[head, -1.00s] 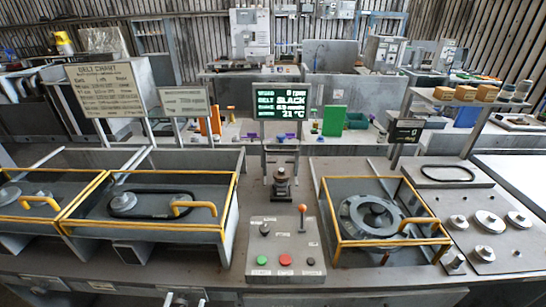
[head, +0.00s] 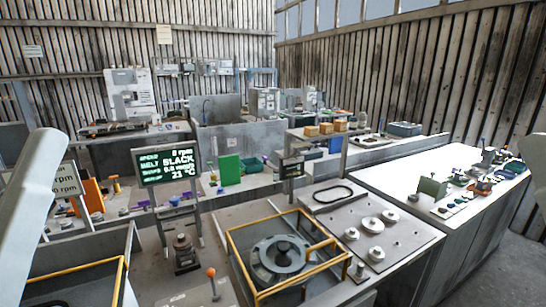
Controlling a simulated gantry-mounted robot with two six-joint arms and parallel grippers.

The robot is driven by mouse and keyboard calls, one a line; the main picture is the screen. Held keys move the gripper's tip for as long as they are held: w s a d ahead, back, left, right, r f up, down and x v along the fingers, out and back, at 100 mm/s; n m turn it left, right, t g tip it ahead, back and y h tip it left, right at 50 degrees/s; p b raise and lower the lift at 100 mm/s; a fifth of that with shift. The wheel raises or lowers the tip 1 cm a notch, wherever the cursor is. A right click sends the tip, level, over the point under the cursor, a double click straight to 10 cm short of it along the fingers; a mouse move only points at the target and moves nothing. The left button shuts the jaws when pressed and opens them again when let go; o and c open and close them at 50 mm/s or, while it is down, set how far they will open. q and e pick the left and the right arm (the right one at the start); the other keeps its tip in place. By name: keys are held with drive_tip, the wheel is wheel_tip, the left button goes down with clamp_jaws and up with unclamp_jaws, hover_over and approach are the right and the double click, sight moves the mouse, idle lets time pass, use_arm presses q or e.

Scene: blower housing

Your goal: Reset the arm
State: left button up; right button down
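Pale parts of my own arms show at the far left and far right edges of the head view. Neither gripper's fingers are in the picture, so I cannot see whether they hold anything. The blower housing (head: 245,270) is a yellow-framed box with a round grey wheel (head: 280,254) inside, at the lower middle. A black belt (head: 333,194) lies on the grey plate to its right.
Several metal pulleys (head: 372,225) sit on the plate. An orange-knobbed lever (head: 211,273) stands at the bottom. Another yellow-framed box (head: 80,268) is at lower left. A white bench (head: 420,170) with small parts stands right, with open floor beyond its near end.

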wheel_tip(320, 180, up, 36)
drive_tip(key=p, duration=3.6)
drive_tip(key=shift+r, duration=0.1)
